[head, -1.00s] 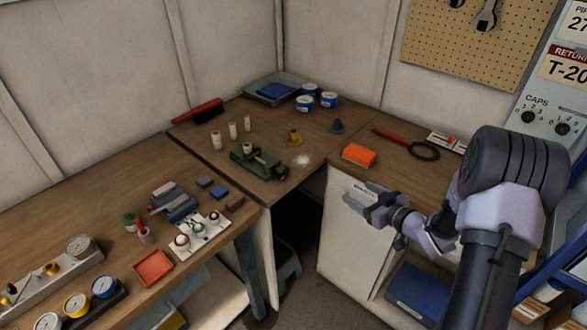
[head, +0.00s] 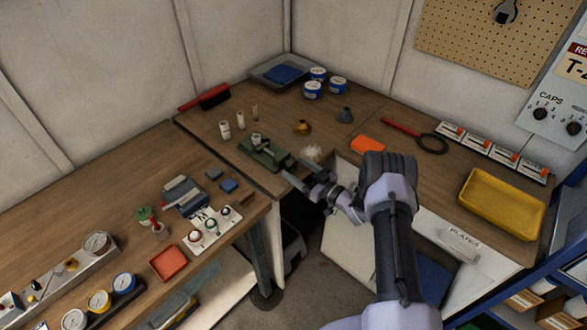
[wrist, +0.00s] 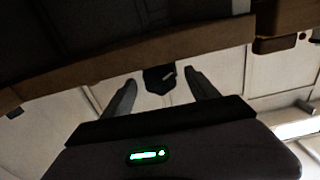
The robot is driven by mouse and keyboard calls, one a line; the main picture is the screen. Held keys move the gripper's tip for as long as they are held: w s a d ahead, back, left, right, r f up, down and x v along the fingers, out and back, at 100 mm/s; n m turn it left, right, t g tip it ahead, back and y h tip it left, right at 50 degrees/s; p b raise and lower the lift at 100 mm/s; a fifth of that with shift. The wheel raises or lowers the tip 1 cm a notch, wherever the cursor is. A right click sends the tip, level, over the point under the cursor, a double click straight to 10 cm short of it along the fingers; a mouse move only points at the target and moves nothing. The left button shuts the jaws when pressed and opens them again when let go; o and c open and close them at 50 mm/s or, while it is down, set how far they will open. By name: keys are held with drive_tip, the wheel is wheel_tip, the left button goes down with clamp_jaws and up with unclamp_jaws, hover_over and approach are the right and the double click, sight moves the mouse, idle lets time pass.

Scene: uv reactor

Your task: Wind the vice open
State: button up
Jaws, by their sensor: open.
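The green vice (head: 264,153) sits on the brown corner bench near its front edge in the head view. My gripper (head: 293,173) is in front of the bench edge, just right of and below the vice, with its fingers pointing toward it. The wrist view shows both fingers (wrist: 161,78) spread apart with nothing gripped. The vice's handle is not clear in the head view.
White cylinders (head: 225,130), a brass funnel-like piece (head: 302,127) and a pale pile (head: 312,152) surround the vice. An orange block (head: 368,144) and a yellow tray (head: 502,203) lie to the right. A grey-blue fixture (head: 183,195) stands on the left bench.

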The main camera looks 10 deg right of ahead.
drive_tip(key=shift+x, duration=0.85)
drive_tip(key=c, duration=1.4)
drive_tip(key=shift+f+n+b, duration=0.3)
drive_tip(key=shift+n+b, duration=0.5)
drive_tip(key=shift+b, duration=0.25)
drive_tip(key=shift+n+b, duration=0.65)
drive_tip(key=shift+n, duration=0.05)
drive_tip(key=shift+r+n, duration=0.25)
drive_tip(key=shift+n, duration=0.35)
drive_tip(key=o, duration=1.4)
drive_tip(key=shift+r, duration=0.1)
